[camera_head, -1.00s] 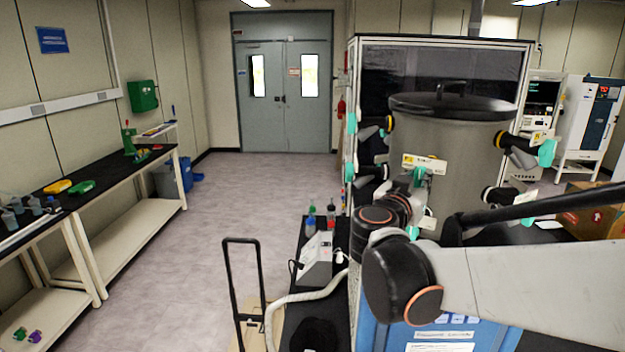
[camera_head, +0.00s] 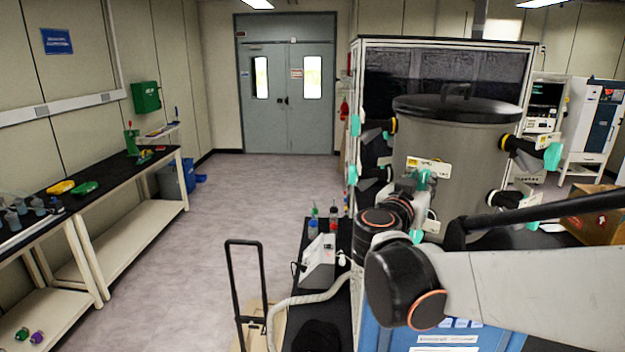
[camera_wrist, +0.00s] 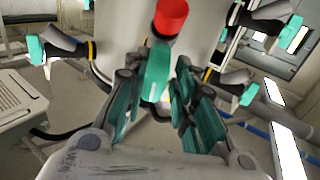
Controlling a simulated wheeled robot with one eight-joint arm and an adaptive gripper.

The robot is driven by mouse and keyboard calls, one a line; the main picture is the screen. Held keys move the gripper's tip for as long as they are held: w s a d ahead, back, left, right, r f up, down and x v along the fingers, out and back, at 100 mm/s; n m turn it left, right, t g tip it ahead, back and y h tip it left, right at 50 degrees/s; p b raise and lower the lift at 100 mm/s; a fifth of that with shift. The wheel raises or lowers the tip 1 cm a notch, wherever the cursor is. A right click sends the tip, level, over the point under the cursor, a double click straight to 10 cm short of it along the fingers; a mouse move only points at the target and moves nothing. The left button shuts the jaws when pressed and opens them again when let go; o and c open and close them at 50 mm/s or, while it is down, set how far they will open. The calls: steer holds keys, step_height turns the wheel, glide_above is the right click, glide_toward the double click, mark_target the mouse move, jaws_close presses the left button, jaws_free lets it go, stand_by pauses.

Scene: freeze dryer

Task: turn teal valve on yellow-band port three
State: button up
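The steel drum (camera_head: 445,150) of the freeze dryer carries black ports with teal valves around its side. In the wrist view, a teal valve (camera_wrist: 157,75) stands upright between the fingers of my gripper (camera_wrist: 155,88). The teal-padded fingers are apart on either side of it; I cannot tell whether either touches it. The port behind this valve is mostly hidden, so its band colour and number cannot be read. Yellow-band ports show at left (camera_wrist: 92,50) and right (camera_wrist: 207,75), each with its own teal valve.
A red part (camera_wrist: 171,17) is on the drum just above the middle valve. Other teal valves (camera_head: 553,155) stick out at the drum's right. A black-topped side bench with bottles (camera_head: 332,224) stands left of the dryer. The floor (camera_head: 245,205) farther left is clear.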

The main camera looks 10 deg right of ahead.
steer(key=shift+s+a, duration=0.15)
steer(key=shift+s, duration=0.2)
steer(key=v, duration=1.1)
steer(key=shift+a, duration=0.2)
